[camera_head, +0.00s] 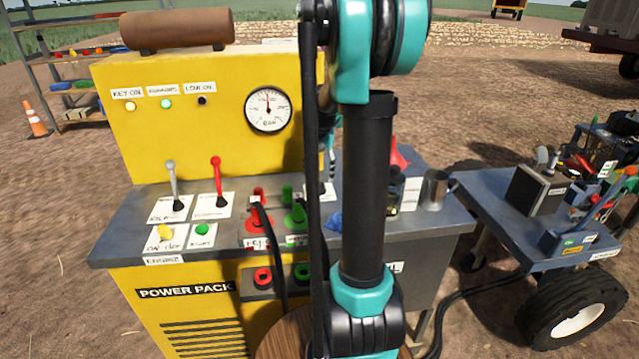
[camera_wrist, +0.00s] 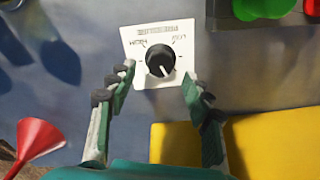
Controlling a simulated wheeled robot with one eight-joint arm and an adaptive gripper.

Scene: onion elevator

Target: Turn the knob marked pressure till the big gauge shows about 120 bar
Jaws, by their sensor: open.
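The big gauge (camera_head: 268,109) is a round white dial on the yellow panel. Its needle points about straight up; the numbers are too small to read. In the wrist view a black knob (camera_wrist: 161,60) with a white pointer line sits on a white label plate (camera_wrist: 143,82). The pointer aims down and slightly right. The plate's writing is too blurred to read for certain. My gripper (camera_wrist: 156,82) is open, its two teal-and-grey fingers below and to either side of the knob, with nothing between them. In the head view my arm hides the knob and gripper.
The yellow power pack (camera_head: 185,292) carries a grey lever (camera_head: 172,182), a red lever (camera_head: 217,180) and hose couplings. A red funnel (camera_wrist: 38,138) and a green part (camera_wrist: 262,8) show near my gripper. A metal mug (camera_head: 434,190) stands at the deck's right end. A cluttered cart (camera_head: 500,205) is beyond.

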